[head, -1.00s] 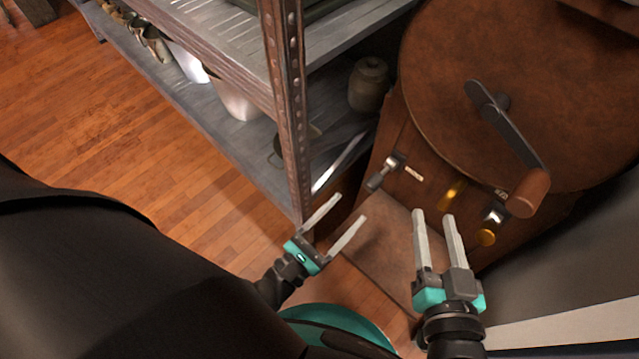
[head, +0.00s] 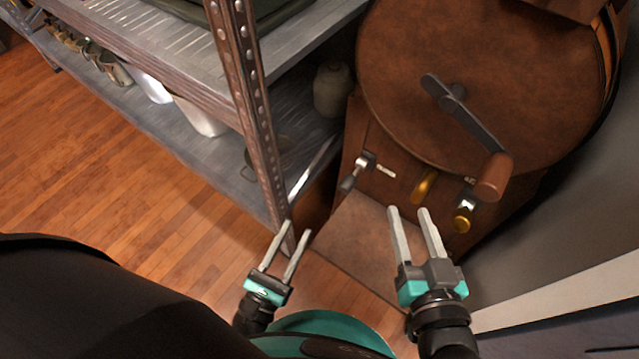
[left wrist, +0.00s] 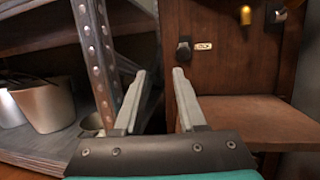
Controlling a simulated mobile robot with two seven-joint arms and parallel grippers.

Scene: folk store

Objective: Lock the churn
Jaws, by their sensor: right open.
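The churn is a brown wooden cabinet with a large round drum (head: 400,75) and a dark crank with a wooden handle (head: 492,177). On its front, a small dark lever (head: 352,180) sits beside a pale label; in the left wrist view the lever (left wrist: 184,52) stands beside a label reading LOCK (left wrist: 203,46). A brass spout (head: 424,186) and a brass knob (head: 462,220) are to the right. My left gripper (head: 294,232) is open and empty, below and left of the lever. My right gripper (head: 408,210) is open and empty, just below the brass spout.
A metal shelf with a riveted post (head: 250,110) stands close left of the churn. It holds pale pots (head: 205,118) and a jar (head: 331,90). A wooden ledge (head: 365,235) juts from the churn's base. A grey wall is at right; open wooden floor lies left.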

